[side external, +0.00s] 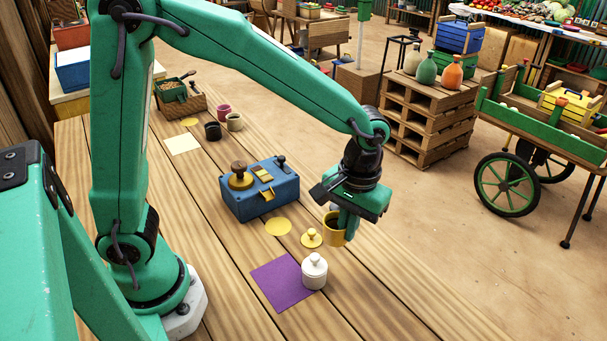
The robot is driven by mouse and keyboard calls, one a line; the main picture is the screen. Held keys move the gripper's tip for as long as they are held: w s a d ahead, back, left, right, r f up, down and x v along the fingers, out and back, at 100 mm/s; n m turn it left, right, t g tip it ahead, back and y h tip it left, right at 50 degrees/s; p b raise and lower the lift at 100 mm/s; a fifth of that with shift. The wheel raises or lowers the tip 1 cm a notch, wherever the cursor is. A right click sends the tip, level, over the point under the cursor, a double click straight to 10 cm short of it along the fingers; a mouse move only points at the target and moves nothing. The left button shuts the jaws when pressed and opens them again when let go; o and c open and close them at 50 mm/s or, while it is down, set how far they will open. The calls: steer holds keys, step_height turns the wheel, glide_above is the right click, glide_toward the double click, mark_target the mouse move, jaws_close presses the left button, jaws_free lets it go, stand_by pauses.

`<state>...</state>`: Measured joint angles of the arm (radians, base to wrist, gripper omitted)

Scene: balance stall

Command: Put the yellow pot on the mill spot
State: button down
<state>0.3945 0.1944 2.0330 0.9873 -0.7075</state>
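The yellow pot (334,239) is open-topped with a dark inside. It is at my gripper (343,222), whose green fingers close on its rim; whether the pot touches the table I cannot tell. The blue mill (262,203) with a brown knob stands to the left of the pot. A flat yellow round spot (278,227) lies on the table just in front of the mill and is bare. A yellow lid with a knob (311,239) lies between that spot and the pot.
A white lidded jar (314,272) stands at the edge of a purple square (279,285). Farther back are a dark pot (212,131), a beige pot (235,122), a maroon pot (224,111), a cream square (183,144), another yellow round spot (190,122) and a basket (181,101).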

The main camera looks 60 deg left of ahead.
steer(key=s+a, duration=0.6)
steer(key=a, duration=0.2)
steer(key=shift+s+a+n, duration=0.15)
steer(key=shift+n, duration=0.15)
steer(key=shift+f, duration=0.15)
steer(key=shift+h, duration=0.3)
steer(key=w+a+f, duration=0.1)
steer(key=a+f, duration=0.1)
steer(key=a, duration=0.1)
steer(key=w+a+f, duration=0.2)
steer(key=a, duration=0.2)
steer(key=w+a+f, duration=0.1)
steer(key=a+f, duration=0.2)
steer(key=shift+w+a, duration=0.2)
steer(key=shift+a, duration=0.15)
steer(key=shift+f, duration=1.95)
steer(key=c, duration=1.6)
jaws_free()
steer(key=shift+f, duration=0.1)
